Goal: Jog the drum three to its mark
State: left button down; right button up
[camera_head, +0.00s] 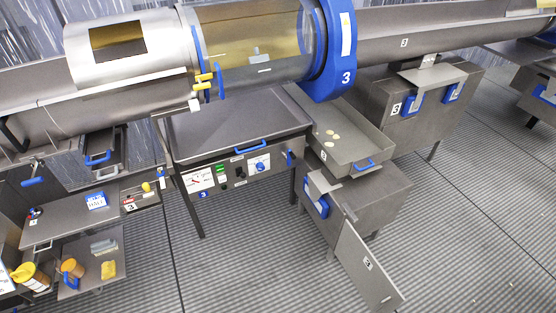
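Drum three (262,48) lies across the top of the head view, a clear cylinder with an amber tint. A blue ring (323,60) marked 3 surrounds its right end and carries a white strip (346,34). A small pale mark (264,70) shows low on the drum's front. Yellow-ended latches (204,82) sit at its left end. Below it, a control panel (228,178) marked 3 has a white gauge (201,180), a green button (220,169), dark controls and a blue knob (262,164). Neither of my grippers is in view.
A grey tray (340,125) with several pale chips stands right of the panel. A door (366,265) hangs open below it. Shelves (75,217) at lower left hold a card (96,201) and yellow-topped jars (34,276). The ribbed floor (470,220) is clear at right.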

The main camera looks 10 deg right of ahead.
aim_at(220, 168)
jog(key=z, duration=0.5)
jog(key=i, duration=1)
